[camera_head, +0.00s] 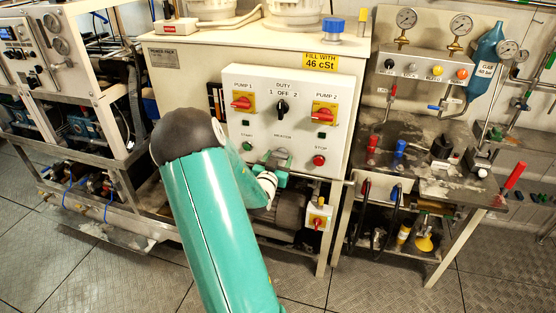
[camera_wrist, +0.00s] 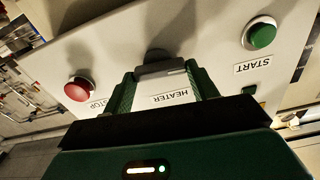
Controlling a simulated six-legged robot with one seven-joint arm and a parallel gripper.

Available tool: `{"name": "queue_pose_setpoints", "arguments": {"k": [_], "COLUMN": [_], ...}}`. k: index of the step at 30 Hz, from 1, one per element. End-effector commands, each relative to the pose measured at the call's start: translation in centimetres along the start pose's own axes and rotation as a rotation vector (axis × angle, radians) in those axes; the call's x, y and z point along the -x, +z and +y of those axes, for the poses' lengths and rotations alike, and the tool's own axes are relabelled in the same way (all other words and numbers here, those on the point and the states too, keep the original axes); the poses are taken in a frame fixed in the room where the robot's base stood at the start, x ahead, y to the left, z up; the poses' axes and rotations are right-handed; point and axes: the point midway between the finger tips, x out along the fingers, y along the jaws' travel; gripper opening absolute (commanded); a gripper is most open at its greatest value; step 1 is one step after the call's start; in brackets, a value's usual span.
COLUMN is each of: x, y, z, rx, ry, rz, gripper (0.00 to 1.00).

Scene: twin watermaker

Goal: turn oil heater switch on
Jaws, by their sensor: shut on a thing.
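The white control panel (camera_head: 330,98) is on the front of the power pack. My gripper (camera_head: 278,158) is at the panel's lower middle, just below the HEATER label, between the green start button (camera_head: 247,146) and the red stop button (camera_head: 319,160). In the wrist view the two green fingers of my gripper (camera_wrist: 163,82) are shut on the dark heater switch (camera_wrist: 160,68), one on each side. The HEATER label (camera_wrist: 170,97) shows upside down between the fingers. The switch's exact angle is hard to tell. In the head view my gripper hides most of the switch.
Above are the red pump 1 switch (camera_head: 242,102), black duty switch (camera_head: 282,107) and red pump 2 switch (camera_head: 324,113). A small red-and-yellow switch box (camera_head: 318,217) is below right. A workbench (camera_head: 440,160) with valves and gauges stands to the right.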

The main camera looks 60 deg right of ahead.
Motion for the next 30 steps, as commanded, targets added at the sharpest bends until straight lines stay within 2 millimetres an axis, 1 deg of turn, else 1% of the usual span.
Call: {"name": "queue_pose_setpoints", "arguments": {"k": [8,30], "x": [0.0,-0.01], "y": [-0.1,-0.09], "z": [0.09,0.44], "rx": [-0.198,-0.9], "ry": [0.0,0.001], "rz": [0.001,0.002], "gripper": [0.35,0.35]}}
